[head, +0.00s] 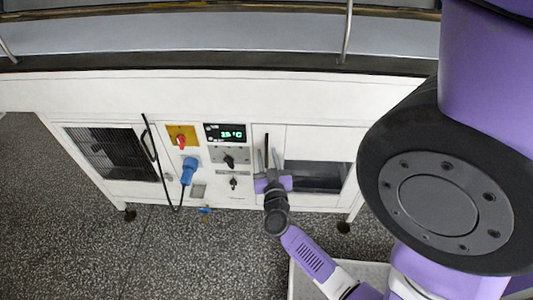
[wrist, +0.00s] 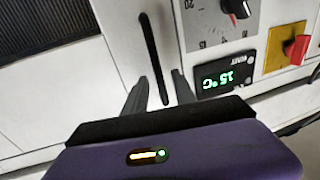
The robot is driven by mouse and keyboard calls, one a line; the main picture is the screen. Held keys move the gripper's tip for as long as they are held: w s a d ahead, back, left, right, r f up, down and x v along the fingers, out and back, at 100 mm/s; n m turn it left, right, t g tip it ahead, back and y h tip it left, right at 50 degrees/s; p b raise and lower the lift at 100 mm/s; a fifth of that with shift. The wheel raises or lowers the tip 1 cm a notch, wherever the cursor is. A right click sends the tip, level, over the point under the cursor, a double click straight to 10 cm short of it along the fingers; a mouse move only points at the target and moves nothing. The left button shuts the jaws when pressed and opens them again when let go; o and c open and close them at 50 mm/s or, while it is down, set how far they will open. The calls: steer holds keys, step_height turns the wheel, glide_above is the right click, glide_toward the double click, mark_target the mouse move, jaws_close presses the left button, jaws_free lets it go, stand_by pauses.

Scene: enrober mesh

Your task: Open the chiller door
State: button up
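The door that I take as the chiller door (head: 315,140) is a white front panel with a dark grille, right of the controls. It looks shut. Its slim black bar handle (head: 267,143) stands upright near its left edge. The handle (wrist: 154,58) also shows in the wrist view. My gripper (head: 267,157) is at the handle's lower part. In the wrist view my gripper (wrist: 158,84) is open, one finger on each side of the handle, with gaps between. I cannot tell how deep the bar sits between the fingers.
A green temperature display (head: 225,133), a red switch on a yellow plate (head: 181,138) and a blue plug (head: 189,170) with a black cable are left of the handle. Speckled floor (head: 100,250) is clear in front.

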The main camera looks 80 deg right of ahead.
steer(key=shift+x, duration=0.9)
jaws_close()
stand_by(0.8)
